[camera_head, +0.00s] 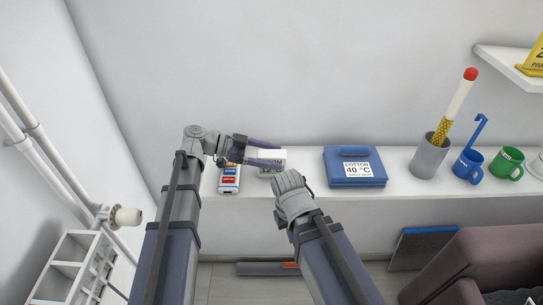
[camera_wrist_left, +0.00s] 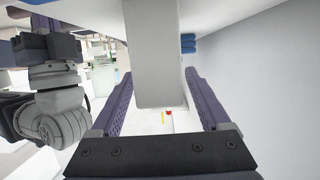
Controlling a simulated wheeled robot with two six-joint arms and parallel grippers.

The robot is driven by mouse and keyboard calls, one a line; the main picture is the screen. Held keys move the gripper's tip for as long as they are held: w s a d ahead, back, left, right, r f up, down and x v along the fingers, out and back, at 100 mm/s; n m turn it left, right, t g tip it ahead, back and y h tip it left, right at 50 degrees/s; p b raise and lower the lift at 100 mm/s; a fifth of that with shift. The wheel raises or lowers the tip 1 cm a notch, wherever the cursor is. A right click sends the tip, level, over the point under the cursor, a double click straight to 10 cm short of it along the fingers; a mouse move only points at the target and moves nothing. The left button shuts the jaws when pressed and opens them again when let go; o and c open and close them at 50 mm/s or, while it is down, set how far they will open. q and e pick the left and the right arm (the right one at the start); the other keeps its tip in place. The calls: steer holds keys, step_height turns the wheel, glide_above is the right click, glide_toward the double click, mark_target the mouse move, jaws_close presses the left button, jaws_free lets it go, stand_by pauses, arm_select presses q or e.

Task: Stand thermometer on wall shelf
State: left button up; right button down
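A small white block with dark print, which reads like "ROOM" and appears to be the thermometer (camera_head: 278,156), is on the long white ledge. My left gripper (camera_head: 280,154) reaches it from the left, with its two purple fingers spread on either side. In the left wrist view the block (camera_wrist_left: 155,55) stands between the fingers, with narrow gaps at its near end; contact at the tips cannot be told. My right gripper (camera_head: 292,188) is just in front of the ledge, below the block, its fingers mostly hidden. The wall shelf (camera_head: 512,68) is at the upper right.
A yellow sign (camera_head: 536,62) stands on the wall shelf.

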arm_select(q)
steer(key=shift+r, duration=0.25)
steer(key=p+v, duration=0.3)
steer(key=v, duration=0.8)
steer(key=shift+a+p, duration=0.1)
steer(key=shift+p, duration=0.25)
steer(key=shift+a+r, duration=0.1)
steer(key=shift+a, duration=0.3)
